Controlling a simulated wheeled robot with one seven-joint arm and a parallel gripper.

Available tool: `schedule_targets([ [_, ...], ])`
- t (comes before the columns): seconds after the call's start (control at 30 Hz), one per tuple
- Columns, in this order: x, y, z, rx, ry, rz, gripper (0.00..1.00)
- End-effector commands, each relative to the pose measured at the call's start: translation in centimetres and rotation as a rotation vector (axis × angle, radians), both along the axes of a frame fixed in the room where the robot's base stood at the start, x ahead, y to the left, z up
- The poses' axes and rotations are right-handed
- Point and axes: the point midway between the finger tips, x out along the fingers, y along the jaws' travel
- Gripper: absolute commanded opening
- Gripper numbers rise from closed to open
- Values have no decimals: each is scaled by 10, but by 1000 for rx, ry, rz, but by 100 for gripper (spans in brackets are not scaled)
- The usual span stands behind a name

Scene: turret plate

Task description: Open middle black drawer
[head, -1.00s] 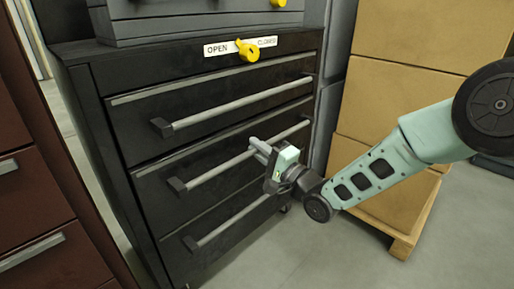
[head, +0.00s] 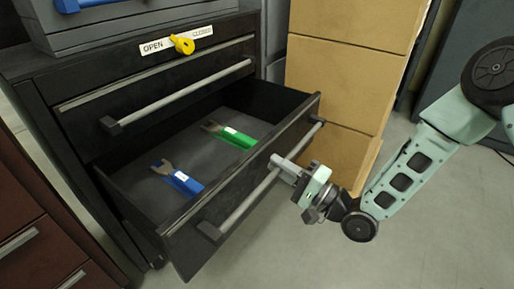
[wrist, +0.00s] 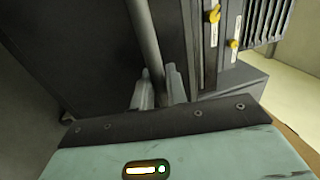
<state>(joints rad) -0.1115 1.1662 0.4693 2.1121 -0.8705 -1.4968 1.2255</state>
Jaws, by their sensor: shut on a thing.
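The middle black drawer (head: 190,245) stands pulled well out of the black cabinet (head: 70,125) in the head view. Its grey bar handle (head: 247,203) runs along the front. My gripper (head: 280,165) is shut on this handle toward its right end. In the wrist view, the handle bar (wrist: 144,35) passes between the two fingers (wrist: 154,92). Inside the drawer lie a blue-handled tool (head: 184,182) and a green-handled tool (head: 238,138). The bottom drawer is hidden behind the open one.
The top drawer (head: 160,92) is closed, with a yellow knob (head: 182,43) and an OPEN/CLOSED label above it. Stacked cardboard boxes (head: 340,80) stand close on the right. A dark red cabinet (head: 30,240) is at the left. Bare floor (head: 330,260) lies in front.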

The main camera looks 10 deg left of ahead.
Motion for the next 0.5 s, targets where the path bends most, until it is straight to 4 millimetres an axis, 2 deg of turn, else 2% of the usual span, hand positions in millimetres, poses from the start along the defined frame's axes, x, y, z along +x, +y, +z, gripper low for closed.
schedule_targets([
  [0.03, -4, -11, 2, -1, 4, -2, 0],
  [0.2, -15, -38, 1, -1, 3, -2, 0],
  [0.5, -24, -59, 0, 0, -1, 0, 0],
])
